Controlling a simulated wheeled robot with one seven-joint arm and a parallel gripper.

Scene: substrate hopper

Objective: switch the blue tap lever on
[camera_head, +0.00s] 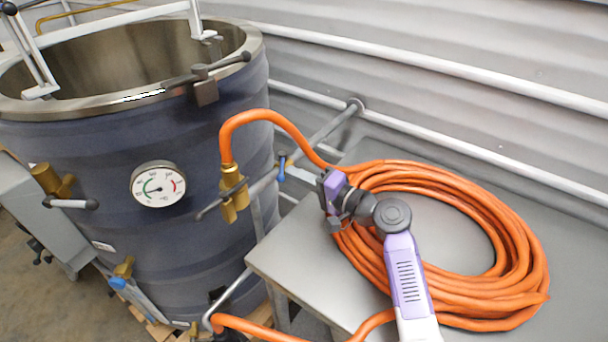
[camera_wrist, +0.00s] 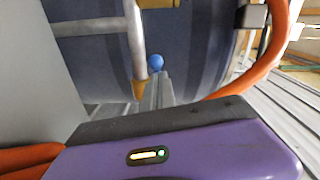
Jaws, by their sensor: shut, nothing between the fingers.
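The blue tap lever (camera_head: 282,166) is a small blue handle beside the tank, just right of the brass valve, in the head view. In the wrist view it appears as a round blue end (camera_wrist: 155,62) just beyond the fingertips. My gripper (camera_head: 291,172) reaches left from the purple wrist, its pale fingers shut and empty, tips close to the lever. The fingers also show in the wrist view (camera_wrist: 164,78). I cannot tell whether they touch the lever. The lever's body is mostly hidden in the wrist view.
A dark blue tank (camera_head: 90,225) with a dial gauge (camera_head: 158,184) stands at left. A brass valve (camera_head: 231,190) with an orange hose (camera_head: 245,118) is close by. A coiled hose (camera_head: 520,250) lies on a metal table (camera_head: 285,255) under my arm. Another blue handle (camera_head: 117,283) sits low left.

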